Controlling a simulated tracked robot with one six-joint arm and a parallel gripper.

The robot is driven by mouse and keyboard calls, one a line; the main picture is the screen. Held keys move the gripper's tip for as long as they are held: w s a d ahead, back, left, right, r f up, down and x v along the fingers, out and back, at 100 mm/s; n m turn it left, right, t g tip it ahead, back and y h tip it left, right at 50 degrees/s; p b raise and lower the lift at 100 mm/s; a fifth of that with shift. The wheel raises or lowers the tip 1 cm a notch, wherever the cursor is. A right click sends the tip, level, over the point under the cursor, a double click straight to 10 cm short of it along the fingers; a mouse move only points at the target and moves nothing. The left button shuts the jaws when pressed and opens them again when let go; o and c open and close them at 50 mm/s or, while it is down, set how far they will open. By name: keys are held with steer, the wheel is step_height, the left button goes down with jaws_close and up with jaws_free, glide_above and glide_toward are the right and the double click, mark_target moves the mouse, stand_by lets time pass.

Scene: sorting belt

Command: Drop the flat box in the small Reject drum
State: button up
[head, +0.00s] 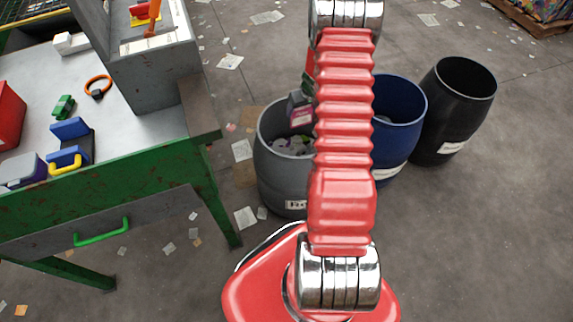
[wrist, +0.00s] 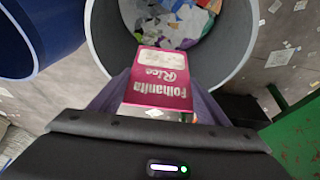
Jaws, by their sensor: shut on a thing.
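The flat box (wrist: 158,82) is pink with white lettering that reads "Folhanita Rice" in the wrist view. My gripper (wrist: 156,98) is shut on it, with one finger on each side. The box hangs over the open mouth of a grey drum (wrist: 97,45), which holds scraps of waste. In the head view, the grey drum (head: 275,180) stands right of the green bench, with a front label partly hidden by my arm. The box (head: 301,116) and part of my gripper (head: 299,100) show just left of my arm, above the drum's opening.
A blue drum (head: 408,105) and a black drum (head: 458,105) stand to the right of the grey one. The green bench (head: 120,190) on the left carries several items and a grey metal housing (head: 155,75). Paper scraps litter the floor.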

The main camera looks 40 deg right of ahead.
steer(key=o, duration=1.2)
steer(key=shift+c, duration=0.2)
steer(key=v, duration=1.3)
steer(key=shift+s+r, duration=0.2)
steer(key=shift+r, duration=0.05)
steer(key=shift+a, duration=0.1)
